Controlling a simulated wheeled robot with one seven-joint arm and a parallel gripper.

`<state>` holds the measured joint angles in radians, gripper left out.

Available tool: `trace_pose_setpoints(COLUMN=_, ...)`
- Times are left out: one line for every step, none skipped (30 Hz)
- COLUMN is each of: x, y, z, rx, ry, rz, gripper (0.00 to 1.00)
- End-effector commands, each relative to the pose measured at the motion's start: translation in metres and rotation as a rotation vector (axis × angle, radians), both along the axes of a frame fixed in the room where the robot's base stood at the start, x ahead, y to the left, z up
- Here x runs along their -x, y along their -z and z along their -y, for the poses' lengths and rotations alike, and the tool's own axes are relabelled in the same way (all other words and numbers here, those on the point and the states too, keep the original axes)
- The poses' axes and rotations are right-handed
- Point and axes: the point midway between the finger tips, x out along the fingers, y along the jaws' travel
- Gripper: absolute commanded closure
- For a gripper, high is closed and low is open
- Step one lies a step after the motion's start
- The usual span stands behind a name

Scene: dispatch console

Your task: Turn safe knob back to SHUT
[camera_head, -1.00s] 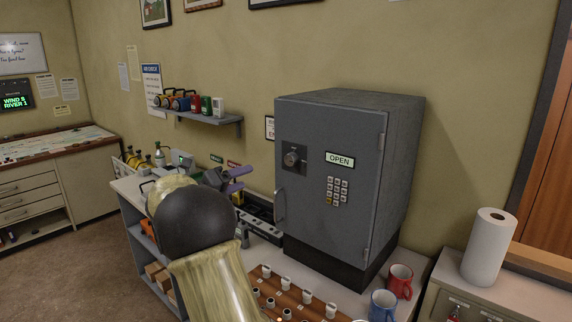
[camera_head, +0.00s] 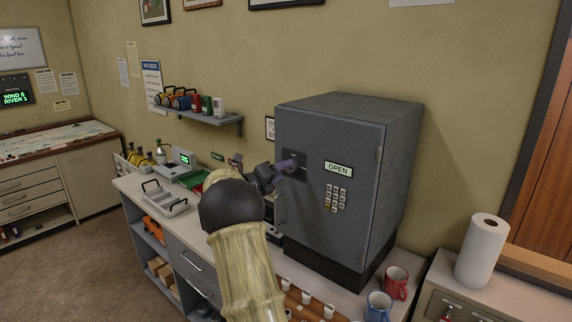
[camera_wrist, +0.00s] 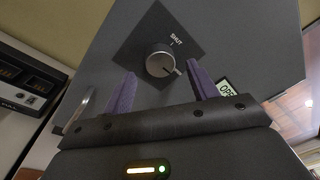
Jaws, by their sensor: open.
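The grey safe (camera_head: 340,180) stands on the counter with its door closed or nearly so, and its label (camera_head: 338,169) reads OPEN. In the wrist view the round safe knob (camera_wrist: 161,62) sits on a dark square plate (camera_wrist: 140,38) marked SHUT near its upper edge. The knob's pale mark points to its lower right in that view, away from the SHUT word. My gripper (camera_wrist: 158,88) is open, its two purple fingers on either side of and just short of the knob, apart from it. In the head view my gripper (camera_head: 290,165) hides the knob.
A keypad (camera_head: 336,198) is on the safe door below the label. A red mug (camera_head: 396,281) and a blue mug (camera_head: 379,306) stand at the safe's right front. A grey tray (camera_head: 172,200) lies on the counter to the left. A paper towel roll (camera_head: 482,250) stands at right.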

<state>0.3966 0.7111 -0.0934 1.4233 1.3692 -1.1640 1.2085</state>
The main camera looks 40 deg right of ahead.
Motion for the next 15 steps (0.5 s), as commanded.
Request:
trace_pose_setpoints(x=0.0, y=-0.003, z=0.008, rx=-0.001, ry=0.001, rz=-0.001, gripper=0.42)
trace_pose_setpoints(x=0.0, y=-0.003, z=0.012, rx=-0.001, ry=0.001, rz=-0.001, gripper=0.42)
trace_pose_setpoints(x=0.0, y=-0.002, z=0.016, rx=-0.001, ry=0.001, rz=-0.001, gripper=0.42)
trace_pose_setpoints(x=0.0, y=-0.002, z=0.019, rx=0.001, ry=0.001, rz=0.0, gripper=0.42)
trace_pose_setpoints(x=0.0, y=-0.002, z=0.021, rx=0.001, ry=0.001, rz=0.0, gripper=0.42)
trace_pose_setpoints(x=0.0, y=-0.001, z=0.023, rx=0.001, ry=-0.001, rz=0.0, gripper=0.42)
trace_pose_setpoints(x=0.0, y=-0.001, z=0.024, rx=0.001, ry=-0.001, rz=0.0, gripper=0.42)
trace_pose_setpoints(x=0.0, y=0.0, z=0.024, rx=0.0, ry=-0.001, rz=0.0, gripper=0.42)
trace_pose_setpoints(x=0.0, y=0.0, z=0.025, rx=0.0, ry=-0.002, rz=0.0, gripper=0.42)
trace_pose_setpoints(x=0.0, y=0.0, z=0.025, rx=0.0, ry=-0.002, rz=0.0, gripper=0.42)
trace_pose_setpoints(x=0.0, y=0.0, z=0.025, rx=0.0, ry=-0.002, rz=0.0, gripper=0.42)
trace_pose_setpoints(x=0.0, y=0.0, z=0.025, rx=0.0, ry=-0.002, rz=0.0, gripper=0.42)
trace_pose_setpoints(x=0.0, y=0.0, z=0.025, rx=0.0, ry=-0.001, rz=0.0, gripper=0.42)
trace_pose_setpoints(x=0.0, y=0.0, z=0.025, rx=0.0, ry=-0.001, rz=0.0, gripper=0.42)
trace_pose_setpoints(x=0.0, y=0.0, z=0.025, rx=0.0, ry=-0.001, rz=0.0, gripper=0.42)
